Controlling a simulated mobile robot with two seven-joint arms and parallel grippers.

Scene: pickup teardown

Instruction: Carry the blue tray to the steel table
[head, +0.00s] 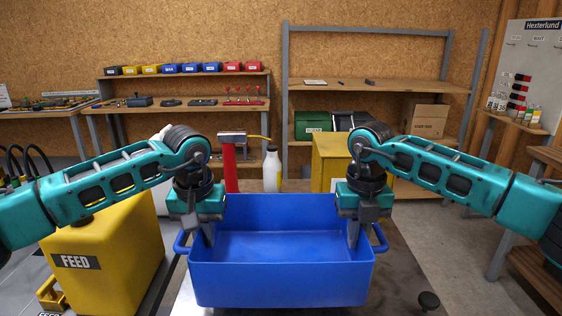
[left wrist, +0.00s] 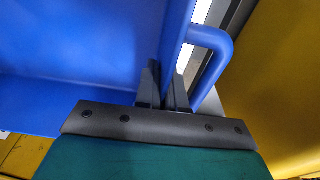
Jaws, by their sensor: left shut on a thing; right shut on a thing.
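The blue tray (head: 280,284) is in the middle of the head view, upright, and looks empty inside. It has a handle at each side. My left gripper (head: 208,236) is shut on its left side wall. My right gripper (head: 353,236) is shut on its right side wall. In the left wrist view, the fingers of my left gripper (left wrist: 166,88) straddle the wall of the blue tray (left wrist: 80,45) beside its handle. The tray hides most of what is under it, so I cannot tell whether it rests or hangs. I cannot identify the steel table for certain.
A yellow FEED bin (head: 105,255) stands close on the left. Behind the tray are a red post (head: 228,165), a white bottle (head: 271,170) and a yellow box (head: 328,160). Workbenches and a shelf rack (head: 365,85) line the back wall. Open floor (head: 430,225) shows at right.

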